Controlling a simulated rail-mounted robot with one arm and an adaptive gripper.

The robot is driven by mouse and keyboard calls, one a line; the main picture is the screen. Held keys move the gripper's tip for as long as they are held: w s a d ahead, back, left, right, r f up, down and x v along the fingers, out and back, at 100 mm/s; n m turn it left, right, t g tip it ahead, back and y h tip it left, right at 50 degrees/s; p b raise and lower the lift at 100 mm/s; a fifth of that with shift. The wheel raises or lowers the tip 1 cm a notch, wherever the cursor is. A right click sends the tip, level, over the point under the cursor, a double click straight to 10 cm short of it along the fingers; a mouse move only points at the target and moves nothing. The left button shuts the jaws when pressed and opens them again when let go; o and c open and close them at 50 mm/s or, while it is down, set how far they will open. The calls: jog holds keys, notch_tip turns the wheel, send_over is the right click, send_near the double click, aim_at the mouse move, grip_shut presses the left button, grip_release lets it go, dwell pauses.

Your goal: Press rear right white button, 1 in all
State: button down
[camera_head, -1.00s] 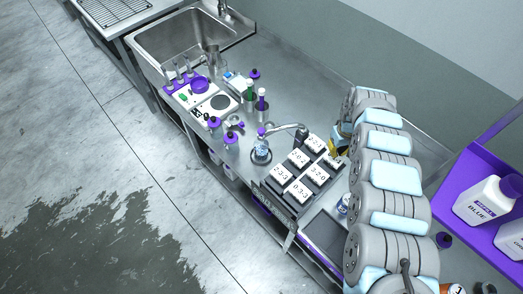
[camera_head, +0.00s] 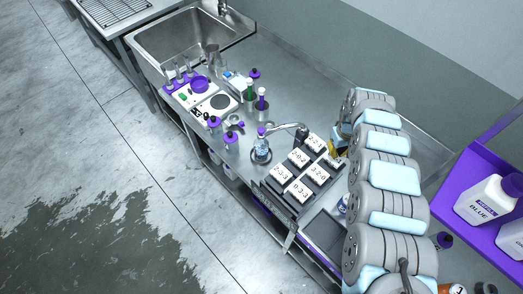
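A dark panel (camera_head: 292,211) on the steel bench carries white buttons with number labels, in two columns. The rear right white button (camera_head: 333,161) is at the panel's far right end, next to my gripper, and is partly covered. The labels of the other buttons, such as the rear left one (camera_head: 315,143), can be read. My gripper (camera_head: 338,151) is at the rear right button, mostly hidden behind my arm; only a small yellow and dark part shows. I cannot tell whether its fingers touch the button or are open.
A metal spout (camera_head: 288,127) reaches over a small bottle (camera_head: 262,148) left of the panel. A dark tray (camera_head: 325,236) lies in front of my arm. A purple shelf (camera_head: 463,170) with white jugs (camera_head: 486,199) stands at the right. A sink (camera_head: 180,45) is at the far left.

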jog(key=shift+f+b, duration=1.05)
jog(key=shift+f, duration=0.95)
jog(key=shift+r, duration=0.2)
jog(key=shift+r+p, duration=2.1)
jog(key=shift+r, duration=0.1)
jog(key=shift+r, duration=0.1)
notch_tip(320, 180, up, 6)
jog(key=p, duration=0.5)
